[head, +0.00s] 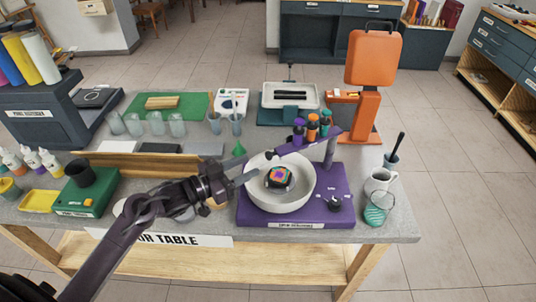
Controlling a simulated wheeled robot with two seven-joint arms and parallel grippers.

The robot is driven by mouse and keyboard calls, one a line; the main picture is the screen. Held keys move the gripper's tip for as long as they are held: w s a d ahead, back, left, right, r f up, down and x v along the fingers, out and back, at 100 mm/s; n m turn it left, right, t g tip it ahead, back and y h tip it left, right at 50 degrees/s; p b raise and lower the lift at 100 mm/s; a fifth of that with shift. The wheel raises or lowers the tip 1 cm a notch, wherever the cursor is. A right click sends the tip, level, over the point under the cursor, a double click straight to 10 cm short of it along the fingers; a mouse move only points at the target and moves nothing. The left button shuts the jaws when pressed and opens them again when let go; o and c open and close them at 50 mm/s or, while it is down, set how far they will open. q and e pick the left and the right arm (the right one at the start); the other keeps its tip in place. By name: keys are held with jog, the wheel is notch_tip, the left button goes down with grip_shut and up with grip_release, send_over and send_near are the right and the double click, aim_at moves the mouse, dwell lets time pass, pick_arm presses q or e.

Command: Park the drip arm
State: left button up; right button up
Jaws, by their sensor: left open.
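The drip arm (307,142) is a purple bar on a post at the back right of a purple machine (337,208). It slants left and reaches over the rear of a white bowl (309,194). Small purple, orange and teal bottles (312,128) sit along it. A dark block with a multicoloured top (279,176) lies in the bowl. My left gripper (250,175) is open at the bowl's left rim, just left of and below the drip arm's free end. It looks empty; I cannot tell whether it touches the rim. My right gripper is out of view.
An orange stand (368,90) rises behind the machine. A white mug (380,181) and a round green-glass item (376,214) are at the right. Several glass jars (155,122) and a green box with a black cup (82,195) stand left. Bare tabletop (398,226) shows at the right edge.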

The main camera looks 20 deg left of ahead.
aim_at(266, 155)
pick_arm(q)
jog(key=shift+h, duration=0.4)
jog(key=x, duration=0.2)
jog(key=p+x, duration=0.1)
jog(key=x, duration=0.1)
jog(key=p+x, duration=0.1)
jog(key=x, duration=0.1)
jog(key=shift+w+d+r, duration=0.15)
jog(key=shift+w+r, duration=0.2)
jog(key=shift+w+d+f, duration=0.1)
jog(key=shift+w+d, duration=0.2)
jog(key=shift+c, duration=0.2)
grip_shut()
